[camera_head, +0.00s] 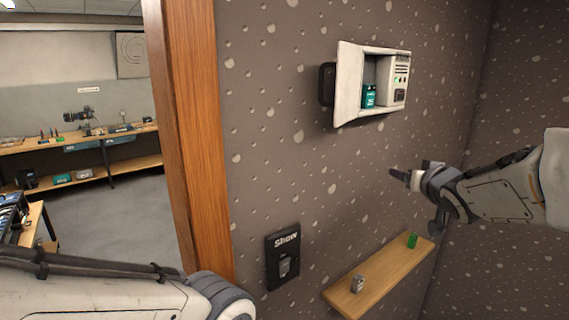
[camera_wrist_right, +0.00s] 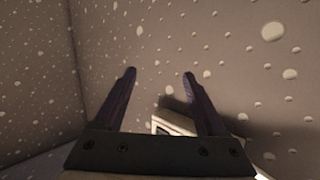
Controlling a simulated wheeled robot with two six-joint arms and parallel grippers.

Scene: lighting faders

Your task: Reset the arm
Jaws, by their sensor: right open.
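My right arm comes in from the right in the head view, with its right gripper (camera_head: 397,174) in front of the speckled wall, below and right of the wall box. In the right wrist view the two fingers of the right gripper (camera_wrist_right: 160,75) stand apart with nothing between them. A pale edge of a box (camera_wrist_right: 172,127) shows behind the fingers there. My left arm shows at the lower left of the head view, but its gripper is out of frame.
An open white wall box (camera_head: 348,85) holds a teal item (camera_head: 369,96). A black "Show" fader plate (camera_head: 283,257) is on the wall. A wooden post (camera_head: 190,130) borders a room with benches.

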